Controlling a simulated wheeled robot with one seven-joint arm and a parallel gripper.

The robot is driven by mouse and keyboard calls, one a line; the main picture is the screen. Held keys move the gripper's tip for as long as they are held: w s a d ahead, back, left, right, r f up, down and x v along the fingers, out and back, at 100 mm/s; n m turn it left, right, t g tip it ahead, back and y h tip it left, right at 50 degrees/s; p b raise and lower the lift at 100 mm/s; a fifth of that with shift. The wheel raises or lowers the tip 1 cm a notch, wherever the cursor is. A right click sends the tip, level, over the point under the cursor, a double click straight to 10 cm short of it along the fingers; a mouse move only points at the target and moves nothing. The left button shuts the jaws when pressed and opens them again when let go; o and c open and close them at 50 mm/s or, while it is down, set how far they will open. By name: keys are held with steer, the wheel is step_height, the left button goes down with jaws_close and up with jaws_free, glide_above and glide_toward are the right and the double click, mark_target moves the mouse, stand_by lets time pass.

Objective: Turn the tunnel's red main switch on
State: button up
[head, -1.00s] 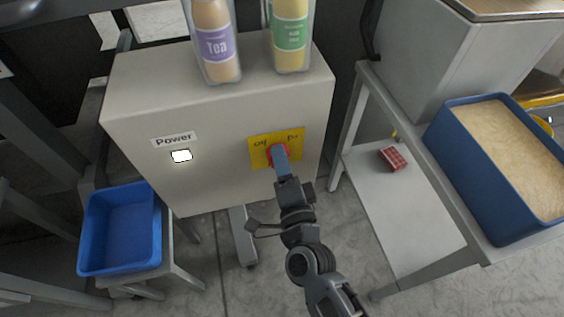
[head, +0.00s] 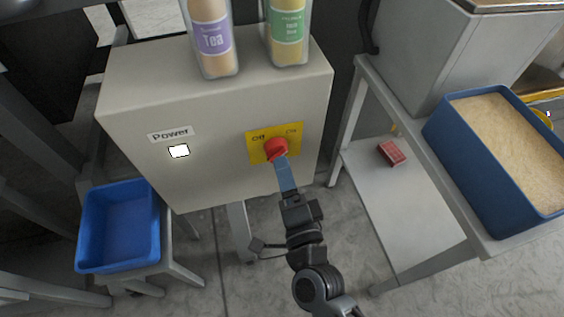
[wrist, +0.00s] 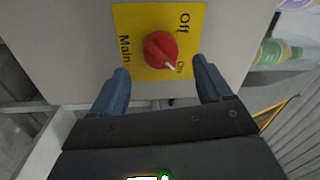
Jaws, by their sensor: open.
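The red main switch (head: 276,149) is a round knob on a yellow plate (head: 295,130) on the front of a beige cabinet. In the wrist view, the white mark on the knob (wrist: 158,45) points at the word "On"; "Off" and "Main" also show on the plate (wrist: 130,15). My gripper (head: 283,162) is just below and in front of the knob. In the wrist view, its two blue fingers (wrist: 162,66) are apart, one on each side of the knob's line, with nothing between them. They look clear of the knob. The square Power lamp (head: 179,151) glows white.
A tea bottle (head: 213,40) and a green-labelled bottle (head: 287,35) stand on the cabinet (head: 130,90). A blue bin (head: 118,230) is low at left. At right, a blue tub (head: 470,180) stands on a bench, with a red box (head: 391,153) on the shelf below.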

steer(key=shift+v, duration=1.55)
